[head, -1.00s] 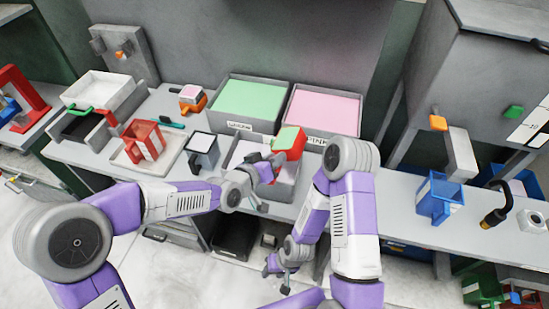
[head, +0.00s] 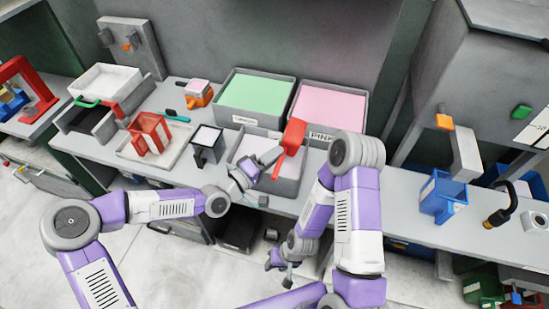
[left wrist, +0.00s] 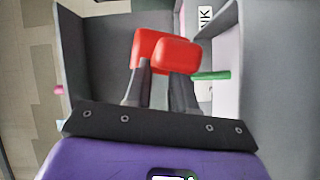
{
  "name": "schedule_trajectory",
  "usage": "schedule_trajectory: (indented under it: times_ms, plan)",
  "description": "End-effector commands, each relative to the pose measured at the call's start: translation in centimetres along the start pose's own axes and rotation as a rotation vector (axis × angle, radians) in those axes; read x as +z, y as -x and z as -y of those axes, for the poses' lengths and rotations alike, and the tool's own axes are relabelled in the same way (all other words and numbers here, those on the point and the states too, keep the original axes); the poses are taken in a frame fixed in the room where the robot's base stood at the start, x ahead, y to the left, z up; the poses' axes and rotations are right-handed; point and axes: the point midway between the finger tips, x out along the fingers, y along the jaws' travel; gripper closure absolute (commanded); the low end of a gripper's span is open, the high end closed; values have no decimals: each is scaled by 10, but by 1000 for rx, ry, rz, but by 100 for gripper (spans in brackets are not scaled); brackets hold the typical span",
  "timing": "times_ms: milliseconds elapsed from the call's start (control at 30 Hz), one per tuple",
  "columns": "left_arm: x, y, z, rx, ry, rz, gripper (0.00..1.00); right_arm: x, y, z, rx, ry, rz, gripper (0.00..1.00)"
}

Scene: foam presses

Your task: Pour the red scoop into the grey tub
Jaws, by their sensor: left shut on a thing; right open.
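The red scoop (head: 292,135) is held tilted above the grey tub (head: 287,187), which stands in front of the two large bins. My left gripper (head: 268,163) is shut on the scoop's handle. In the left wrist view the red handle (left wrist: 165,52) sits between the fingertips, with the tub's wall (left wrist: 75,60) beside it. The scoop's mouth is turned out of sight, so I cannot tell what is inside it. The tub's visible floor is pale. My right gripper (head: 279,264) is open and empty, low in front of the bench.
A green-filled bin (head: 256,92) and a pink-filled bin (head: 328,104) stand behind the tub. A dark cup with a white top (head: 207,139) and a red holder (head: 151,131) on a tray stand left.

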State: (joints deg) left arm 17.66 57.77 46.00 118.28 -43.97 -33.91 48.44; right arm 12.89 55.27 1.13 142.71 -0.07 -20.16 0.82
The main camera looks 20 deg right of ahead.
Motion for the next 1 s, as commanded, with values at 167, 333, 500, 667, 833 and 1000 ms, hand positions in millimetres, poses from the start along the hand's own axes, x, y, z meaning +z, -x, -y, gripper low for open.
schedule_trajectory:
  times_ms: [167, 333, 500, 667, 833, 1000]
  plan:
    - [-1, 1, 6, 39, 69, -8, 100, -1, -13, -5, 0, 0, 0, 57]
    - [-2, 2, 9, 71, 129, -16, 100, -1, -22, -8, 0, 0, 0, 57]
    - [-4, 3, 10, 106, 192, -23, 100, -2, -32, -12, 0, 0, 0, 57]
    - [-5, 4, 12, 138, 249, -29, 100, -2, -41, -15, 0, 0, 0, 57]
    - [-7, 5, 13, 172, 312, -36, 100, -2, -50, -19, 0, 0, 0, 57]
    - [-9, 6, 14, 207, 377, -43, 100, -3, -60, -22, 0, 0, 0, 57]
